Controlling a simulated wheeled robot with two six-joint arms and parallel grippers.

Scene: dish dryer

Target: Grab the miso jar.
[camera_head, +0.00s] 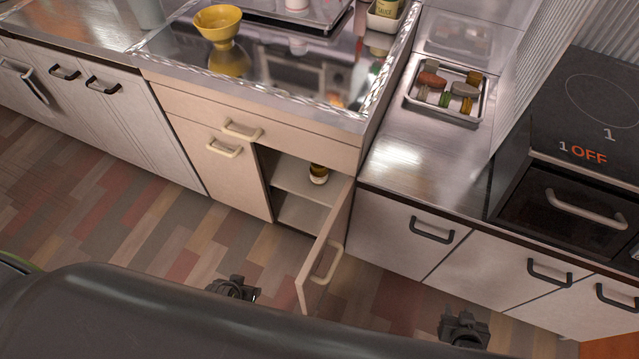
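A small jar (318,174) with a brown body and a pale label stands on the upper shelf inside the open lower cabinet; it looks like the miso jar, but its label is too small to read. The cabinet door (328,245) is swung open toward me. My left gripper (237,287) is low in front of the cabinet, left of the open door and apart from the jar. My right gripper (464,325) is low in front of the right-hand cabinets. Both are partly hidden by my body, and their finger gaps are unclear. Neither touches the jar.
The open door stands between my two grippers. The floor before the left cabinets is clear.

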